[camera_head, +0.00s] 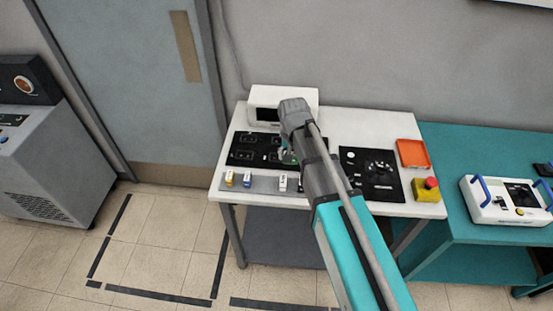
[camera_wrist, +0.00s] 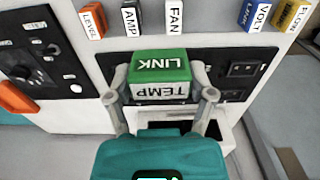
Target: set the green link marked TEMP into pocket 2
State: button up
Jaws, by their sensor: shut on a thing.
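The green link (camera_wrist: 160,65) shows the word LINK on its green top and TEMP on a white side. My gripper (camera_wrist: 161,84) is shut on it, with one finger on each side. In the head view only a sliver of green (camera_head: 289,157) shows beside my gripper, and my arm hides the rest. The black pocket panel (camera_head: 246,151) lies on the white table, with square outlined pockets at its left. The link is over or near this panel, which also shows in the wrist view (camera_wrist: 262,57); its height cannot be told. Pocket numbers are not readable.
A grey strip (camera_head: 265,183) along the table's front holds upright labelled blocks: FLOW, VOLT (camera_wrist: 255,14), FAN (camera_wrist: 174,17), AMP (camera_wrist: 131,18) and LEVEL (camera_wrist: 92,20). A white box (camera_head: 284,97) stands behind the panel. A black knob panel, orange tray (camera_head: 411,153) and red-yellow button (camera_head: 426,188) are to the right.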

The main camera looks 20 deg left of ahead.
jog(key=w+a+f+b, duration=0.2)
jog(key=w, duration=0.1)
jog(key=w+a+f+b, duration=0.5)
jog(key=w+f+b, duration=0.1)
jog(key=w, duration=0.1)
jog(key=shift+a+f, duration=0.15)
jog(key=shift+w+a+f+b, duration=0.3)
jog(key=shift+f+b, duration=0.1)
jog(key=shift+b, duration=0.1)
jog(key=shift+w+a+f+b, duration=0.2)
jog(key=shift+w+f+b, duration=0.1)
jog(key=shift+f+b, duration=1.7)
jog(key=shift+f+b, duration=0.3)
jog(key=o, duration=1.1)
